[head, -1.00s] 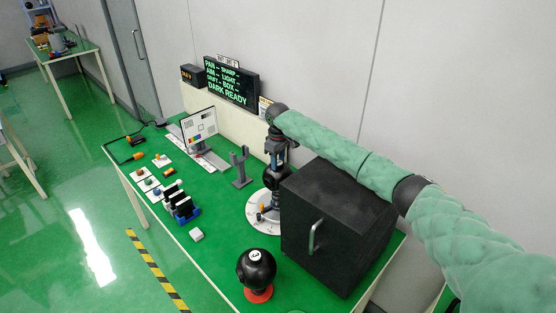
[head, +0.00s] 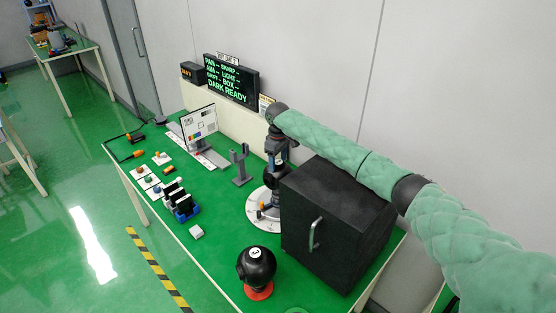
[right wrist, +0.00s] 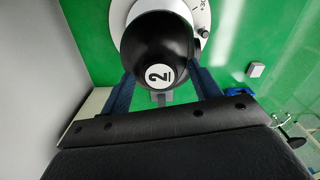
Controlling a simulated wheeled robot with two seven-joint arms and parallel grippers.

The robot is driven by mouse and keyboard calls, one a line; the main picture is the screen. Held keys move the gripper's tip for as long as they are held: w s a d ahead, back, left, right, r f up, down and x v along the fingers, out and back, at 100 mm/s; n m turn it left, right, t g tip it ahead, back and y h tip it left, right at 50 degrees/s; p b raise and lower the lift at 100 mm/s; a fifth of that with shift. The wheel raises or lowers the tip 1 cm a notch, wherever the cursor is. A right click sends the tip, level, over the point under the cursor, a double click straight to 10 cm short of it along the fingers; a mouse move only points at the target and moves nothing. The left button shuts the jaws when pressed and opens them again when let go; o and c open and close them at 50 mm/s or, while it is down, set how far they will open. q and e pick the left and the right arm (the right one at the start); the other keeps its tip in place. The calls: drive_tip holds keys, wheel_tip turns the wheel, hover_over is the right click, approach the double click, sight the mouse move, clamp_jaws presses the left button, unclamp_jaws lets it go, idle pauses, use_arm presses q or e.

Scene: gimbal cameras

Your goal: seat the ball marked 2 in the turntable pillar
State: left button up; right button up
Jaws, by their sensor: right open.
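The black ball marked 2 (right wrist: 157,50) fills the top middle of the right wrist view, its white label facing the camera. My right gripper (right wrist: 162,77) is open, with one blue finger on each side of the ball's lower part. I cannot tell whether the fingers touch it. Behind the ball is the white turntable disc (right wrist: 201,14) with dial marks; the ball hides the pillar and how it sits there. In the head view, my right gripper (head: 273,185) points down over the turntable (head: 256,222), partly behind the dark box. My left gripper is not in view.
The large dark box (head: 335,235) with a handle stands right beside the turntable. Another black ball (head: 257,262) sits on a red base in front. A grey forked stand (head: 240,166), a blue rack (head: 187,212) and a small white block (head: 197,231) are left of it.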

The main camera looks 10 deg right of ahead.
drive_tip(key=shift+r+b, duration=0.8)
drive_tip(key=shift+b, duration=0.05)
wheel_tip(320, 180, up, 5)
drive_tip(key=shift+f+b, duration=0.1)
drive_tip(key=shift+b, duration=0.85)
drive_tip(key=shift+r, duration=0.8)
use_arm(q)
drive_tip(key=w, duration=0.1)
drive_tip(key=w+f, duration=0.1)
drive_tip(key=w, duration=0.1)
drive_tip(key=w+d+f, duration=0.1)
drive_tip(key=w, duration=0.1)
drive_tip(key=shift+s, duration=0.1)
use_arm(e)
drive_tip(key=shift+f, duration=0.15)
